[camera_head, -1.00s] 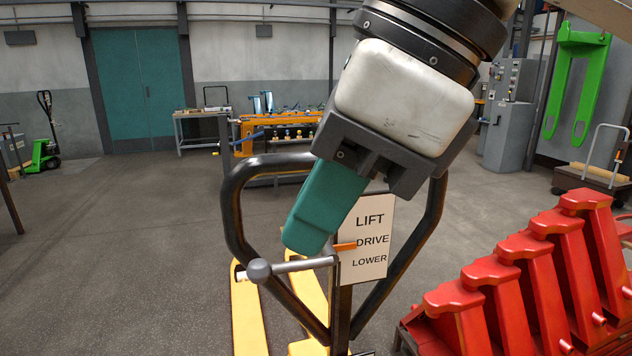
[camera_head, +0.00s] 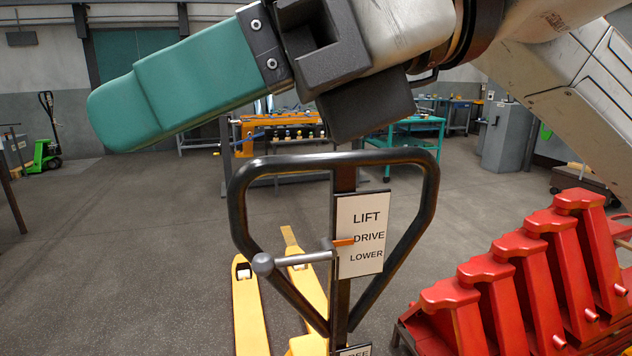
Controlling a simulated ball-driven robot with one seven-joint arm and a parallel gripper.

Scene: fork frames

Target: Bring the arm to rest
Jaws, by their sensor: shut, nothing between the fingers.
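My gripper (camera_head: 122,110) has teal fingers that point left across the upper part of the view. It is shut and empty; only one teal finger shows clearly. My arm (camera_head: 545,62) comes in from the upper right, with the pale wrist and dark bracket above the pallet truck's handle. The black loop handle (camera_head: 432,190) of the pallet truck stands below the gripper, apart from it in the picture. Its sign (camera_head: 361,235) reads LIFT, DRIVE, LOWER.
Yellow forks (camera_head: 250,310) lie on the floor at the handle's base. A rack of red castings (camera_head: 520,270) fills the lower right. A teal cart (camera_head: 408,132) and an orange workbench (camera_head: 268,140) stand behind. The floor at left is open.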

